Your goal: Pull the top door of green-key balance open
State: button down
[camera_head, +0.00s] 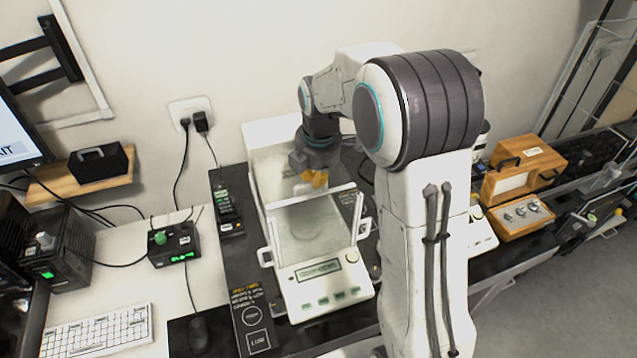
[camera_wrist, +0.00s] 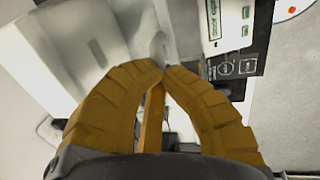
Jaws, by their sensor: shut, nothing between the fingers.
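The green-key balance (camera_head: 322,285) stands on the dark bench, with green keys and a small display on its front. Its clear glass chamber rises behind the panel, with a pale crossbar (camera_head: 315,195) along the top. How far the top door is slid is hard to tell. My gripper (camera_head: 313,180) is over the rear part of the chamber top, its orange fingers pointing down and shut with nothing held. In the wrist view the fingertips (camera_wrist: 163,70) meet near a small pale upright piece (camera_wrist: 160,46); contact is unclear. The balance's green keys (camera_wrist: 246,22) show at upper right.
A black control box (camera_head: 174,243) with a green knob, a keyboard (camera_head: 97,332) and a mouse (camera_head: 197,334) lie to the left. A wooden weight case (camera_head: 522,170) stands at right. My arm hides the bench right of the balance.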

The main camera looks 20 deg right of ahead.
jog(key=w, duration=1.3)
jog(key=shift+w+f, duration=0.25)
jog(key=shift+w, duration=0.15)
jog(key=c, duration=2)
grip_release()
jog(key=o, duration=0.5)
jog(key=shift+w, duration=0.15)
jog(key=o, duration=0.4)
jog(key=shift+r, duration=0.15)
jog(key=shift+r, duration=0.1)
jog(key=r, duration=0.3)
jog(key=s+r, duration=0.1)
jog(key=r, duration=0.3)
jog(key=s+r, duration=0.1)
jog(key=r, duration=0.3)
jog(key=shift+s+r, duration=0.15)
jog(key=shift+r, duration=0.1)
